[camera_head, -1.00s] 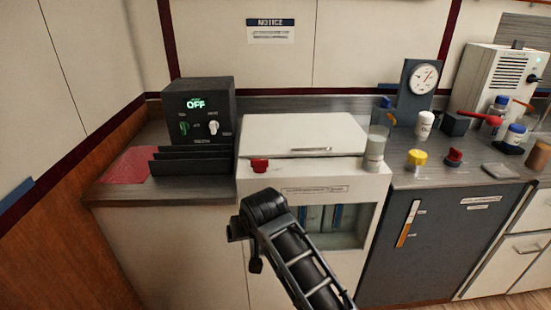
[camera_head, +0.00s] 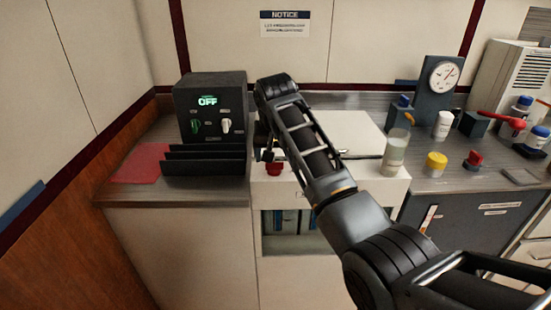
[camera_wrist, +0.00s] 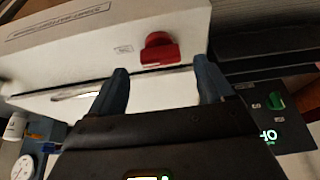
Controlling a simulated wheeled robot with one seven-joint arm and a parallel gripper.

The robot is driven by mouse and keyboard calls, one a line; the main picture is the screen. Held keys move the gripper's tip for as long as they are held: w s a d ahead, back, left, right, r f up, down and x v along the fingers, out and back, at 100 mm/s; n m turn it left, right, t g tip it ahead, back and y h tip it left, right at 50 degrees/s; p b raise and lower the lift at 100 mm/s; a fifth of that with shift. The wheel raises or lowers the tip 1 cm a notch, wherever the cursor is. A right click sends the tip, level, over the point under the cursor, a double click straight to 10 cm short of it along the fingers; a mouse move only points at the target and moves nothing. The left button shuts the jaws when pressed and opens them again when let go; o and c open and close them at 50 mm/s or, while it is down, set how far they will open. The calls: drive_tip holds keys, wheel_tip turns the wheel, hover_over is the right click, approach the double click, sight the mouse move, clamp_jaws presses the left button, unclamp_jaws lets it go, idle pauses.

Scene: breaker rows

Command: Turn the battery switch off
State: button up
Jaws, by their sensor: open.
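A red knob (camera_head: 274,167) sits on the front top edge of the white cabinet (camera_head: 385,185). In the wrist view the red knob (camera_wrist: 160,50) is just beyond my fingertips, in line with the gap between them, with a small unreadable label beside it. My gripper (camera_wrist: 163,80) is open and empty; in the head view my gripper (camera_head: 264,142) is partly hidden behind my arm, above the knob. A black control box (camera_head: 211,108) shows a green OFF display, a green knob (camera_head: 196,125) and a white knob (camera_head: 226,125). I cannot read which control is the battery switch.
A black slotted rack (camera_head: 205,165) stands left of the red knob, in front of the control box. A clear glass (camera_head: 396,152) stands at the cabinet's right. A yellow-capped jar (camera_head: 435,164), another red knob (camera_head: 474,160) and a gauge (camera_head: 442,78) are farther right.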

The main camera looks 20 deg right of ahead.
sight(274, 162)
drive_tip(key=shift+x, duration=1.55)
drive_tip(key=c, duration=1)
